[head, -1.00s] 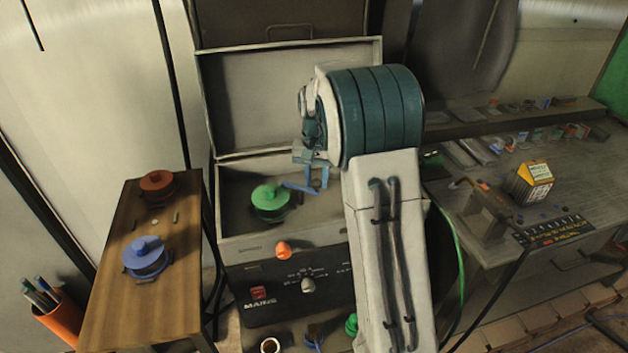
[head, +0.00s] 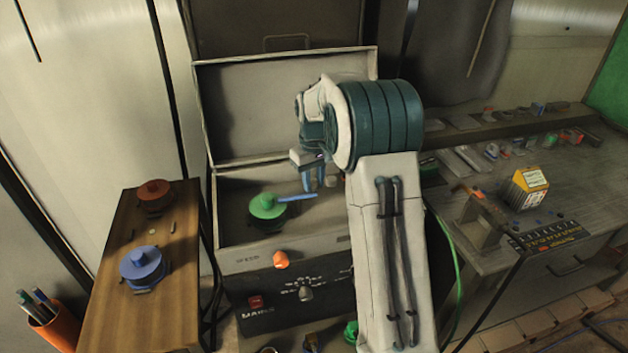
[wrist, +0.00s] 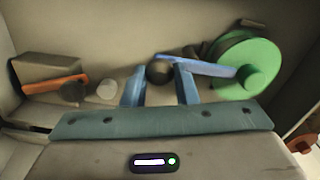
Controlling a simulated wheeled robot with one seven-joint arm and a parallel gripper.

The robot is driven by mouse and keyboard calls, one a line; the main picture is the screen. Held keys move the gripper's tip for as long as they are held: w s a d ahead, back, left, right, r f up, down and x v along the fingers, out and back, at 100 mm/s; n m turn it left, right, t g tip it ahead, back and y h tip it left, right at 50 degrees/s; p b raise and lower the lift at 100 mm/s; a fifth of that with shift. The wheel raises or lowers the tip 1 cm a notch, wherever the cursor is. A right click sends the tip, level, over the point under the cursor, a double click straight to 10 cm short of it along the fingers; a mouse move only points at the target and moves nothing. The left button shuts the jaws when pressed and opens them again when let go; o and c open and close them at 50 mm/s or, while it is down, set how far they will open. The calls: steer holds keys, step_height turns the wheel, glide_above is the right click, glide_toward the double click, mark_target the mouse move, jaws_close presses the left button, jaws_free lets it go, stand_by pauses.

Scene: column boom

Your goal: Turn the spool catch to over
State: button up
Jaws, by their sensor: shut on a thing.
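The spool catch is a blue lever (head: 297,197) that runs from the top of a green spool (head: 268,206) in the open case, pointing right. In the wrist view the blue lever (wrist: 215,66) reaches from the green spool (wrist: 240,70) towards a dark round knob (wrist: 160,72). My gripper (head: 314,186) is at the lever's free end. In the wrist view my gripper (wrist: 160,85) has its two blue fingers on either side of the knob, shut on it. The far sides of the fingertips are hidden.
The case wall (head: 290,245) stands close around the spool, with its raised lid (head: 285,105) behind. An orange lever (wrist: 55,85) and grey block (wrist: 45,67) lie left in the wrist view. A side table (head: 120,310) holds red and blue spools.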

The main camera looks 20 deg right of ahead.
stand_by(0.4)
steer(key=o, duration=1)
step_height(320, 180, up, 14)
steer(key=shift+b, duration=0.35)
steer(key=shift+f, duration=0.1)
steer(key=s+a+m+t, duration=0.1)
steer(key=s+a+t, duration=0.15)
steer(key=s, duration=1.45)
steer(key=s+f+m, duration=0.1)
steer(key=s+f, duration=0.2)
steer(key=s, duration=0.5)
steer(key=s+a+f+m, duration=0.1)
steer(key=s+f, duration=0.3)
steer(key=s, duration=0.3)
steer(key=shift+s+a, duration=0.3)
steer(key=shift+s, duration=0.05)
